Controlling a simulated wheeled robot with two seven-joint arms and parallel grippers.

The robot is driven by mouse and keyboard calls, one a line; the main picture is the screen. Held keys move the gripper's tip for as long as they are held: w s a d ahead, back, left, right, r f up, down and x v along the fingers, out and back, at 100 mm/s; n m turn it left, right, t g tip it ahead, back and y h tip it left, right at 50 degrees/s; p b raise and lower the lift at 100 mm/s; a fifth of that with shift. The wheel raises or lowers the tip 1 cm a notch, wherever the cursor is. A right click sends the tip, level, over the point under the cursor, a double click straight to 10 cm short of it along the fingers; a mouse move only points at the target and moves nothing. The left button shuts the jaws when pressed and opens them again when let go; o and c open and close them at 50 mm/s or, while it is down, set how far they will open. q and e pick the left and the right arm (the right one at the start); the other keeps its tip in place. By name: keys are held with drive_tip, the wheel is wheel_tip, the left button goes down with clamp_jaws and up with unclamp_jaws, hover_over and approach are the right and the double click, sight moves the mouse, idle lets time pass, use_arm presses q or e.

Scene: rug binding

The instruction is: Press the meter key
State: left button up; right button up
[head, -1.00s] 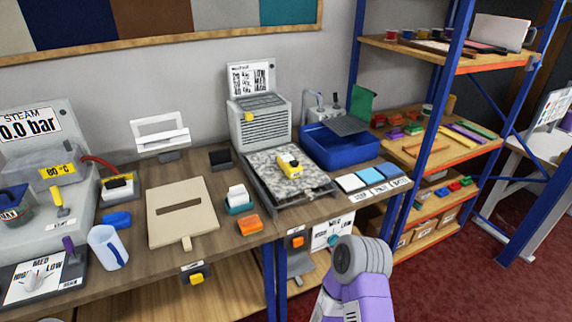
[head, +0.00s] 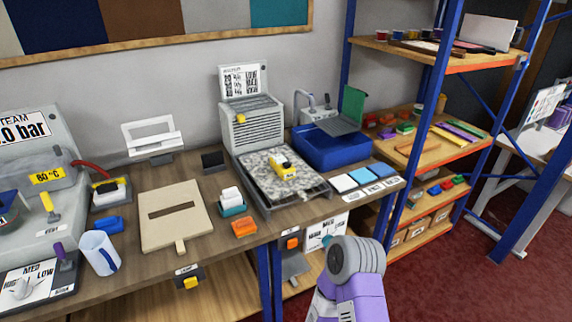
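My purple and grey arm (head: 352,275) shows at the bottom centre, in front of the bench edge. Its gripper is not in sight, and neither is my other gripper. Nothing of mine touches the yellow device.
A grey louvred unit (head: 255,122) stands behind the pad, with a blue basin (head: 325,158) to its right. A blue-framed shelf (head: 432,130) stands right.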

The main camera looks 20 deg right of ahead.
clamp_jaws()
idle(1.5)
